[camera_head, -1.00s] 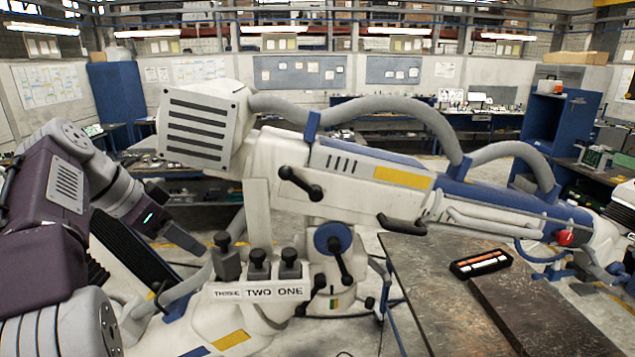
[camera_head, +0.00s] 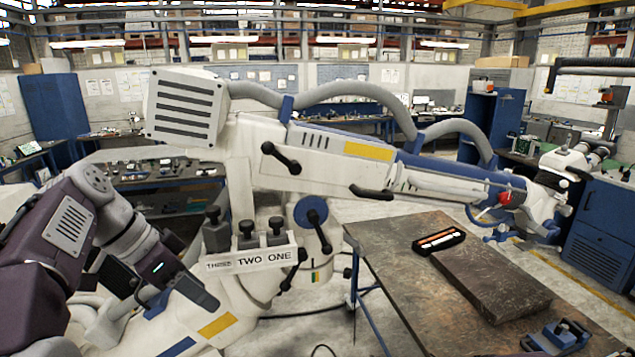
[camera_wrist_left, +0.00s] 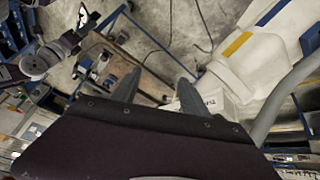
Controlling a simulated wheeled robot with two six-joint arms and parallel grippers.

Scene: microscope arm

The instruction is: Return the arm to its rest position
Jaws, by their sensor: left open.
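The white and blue microscope arm (camera_head: 345,160) stretches from a vented grey-white box (camera_head: 187,107) at the left to its head (camera_head: 545,205) at the right. It slopes slightly down to the right. Black levers and a red knob (camera_head: 505,198) sit along it. Black knobs labelled TWO and ONE (camera_head: 262,258) stand on the white base (camera_head: 225,315). My left gripper (camera_head: 180,275) is low at the left, beside the base, its fingers not clear there. In the left wrist view its two grey fingers (camera_wrist_left: 158,85) are apart and empty, with the white base beyond them.
A brown table (camera_head: 400,255) under the arm's right half bears a dark slab (camera_head: 495,280), a black tray (camera_head: 438,242) and a blue clamp (camera_head: 558,338). Workbenches and blue cabinets stand behind. In the left wrist view, a purple and grey arm part (camera_wrist_left: 38,62) shows at the left.

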